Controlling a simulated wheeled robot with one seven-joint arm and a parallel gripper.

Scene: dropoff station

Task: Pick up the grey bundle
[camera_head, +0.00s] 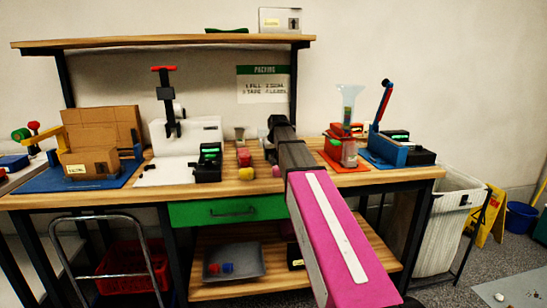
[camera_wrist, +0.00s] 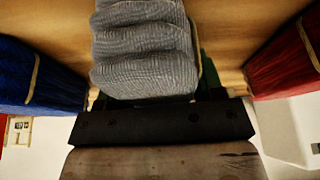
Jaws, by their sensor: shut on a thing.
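The grey bundle (camera_wrist: 145,50), ribbed cloth, fills the upper middle of the wrist view, right against the front of my gripper. A thin light band shows along its right edge. My gripper (camera_head: 275,130) is over the back of the worktable in the head view, at the end of my pink arm. It is shut on the grey bundle; the fingertips are mostly hidden behind the bundle. I cannot make out the bundle in the head view.
In the wrist view a blue bundle (camera_wrist: 35,75) lies left and a red bundle (camera_wrist: 285,65) right, each banded. On the worktable (camera_head: 262,184), a white press (camera_head: 205,135) stands left of my gripper and an orange mat (camera_head: 338,164) right. A shelf (camera_head: 150,42) hangs above.

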